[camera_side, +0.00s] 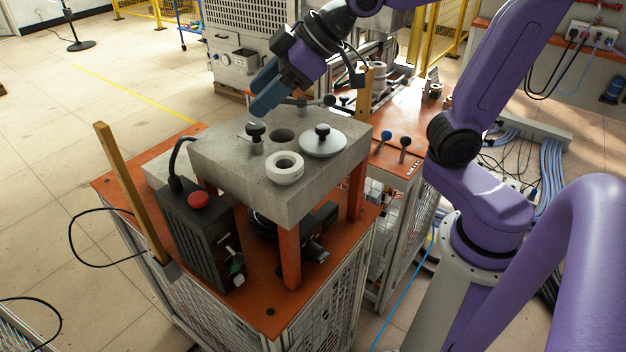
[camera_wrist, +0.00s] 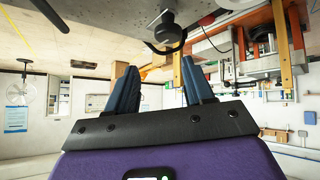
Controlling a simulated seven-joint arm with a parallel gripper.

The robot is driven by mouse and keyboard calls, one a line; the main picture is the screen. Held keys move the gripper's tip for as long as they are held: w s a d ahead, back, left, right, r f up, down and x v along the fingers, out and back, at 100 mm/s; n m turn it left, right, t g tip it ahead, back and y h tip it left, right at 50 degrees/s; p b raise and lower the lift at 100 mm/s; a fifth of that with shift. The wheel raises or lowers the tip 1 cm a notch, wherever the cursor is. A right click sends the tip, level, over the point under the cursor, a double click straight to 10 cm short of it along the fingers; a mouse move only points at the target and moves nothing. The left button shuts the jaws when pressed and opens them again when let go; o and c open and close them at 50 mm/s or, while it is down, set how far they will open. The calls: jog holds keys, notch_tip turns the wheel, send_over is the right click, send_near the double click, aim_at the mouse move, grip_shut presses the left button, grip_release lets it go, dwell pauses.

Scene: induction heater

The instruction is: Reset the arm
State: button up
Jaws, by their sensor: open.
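My gripper (camera_side: 268,90) has blue fingers. In the side view it is raised above the back of the grey stone-like block (camera_side: 215,150), pointing down to the left and touching nothing. In the wrist view my gripper (camera_wrist: 160,85) shows two separate fingers with nothing between them, so it is open and empty. A black knob (camera_wrist: 165,32) on a curved metal part shows in the wrist view.
A black box with a red button (camera_side: 198,201) stands beside the block on the orange table (camera_side: 255,305). A yellow post (camera_side: 130,190) rises at its left corner. Levers with blue and black knobs (camera_side: 386,136) stand at the right. White rings (camera_side: 379,75) are stacked behind.

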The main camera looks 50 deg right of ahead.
jog(key=s+a+f+m+g, duration=0.1)
jog(key=s, duration=0.2)
jog(key=s+a+f+m+g, duration=0.1)
jog(key=s+g, duration=0.1)
jog(key=s, duration=0.1)
jog(key=s+a+f+m+g, duration=0.1)
jog(key=s, duration=0.2)
jog(key=shift+m+g, duration=0.3)
jog(key=s+f+m+g, duration=0.1)
jog(key=s+g, duration=0.2)
jog(key=s, duration=0.4)
jog(key=s+d+f+n+h, duration=0.4)
jog(key=d+f+n, duration=0.4)
jog(key=d+f, duration=0.2)
jog(key=shift+s+d+t+h, duration=0.3)
jog(key=shift+s+d+h, duration=0.1)
jog(key=shift+s+d, duration=0.1)
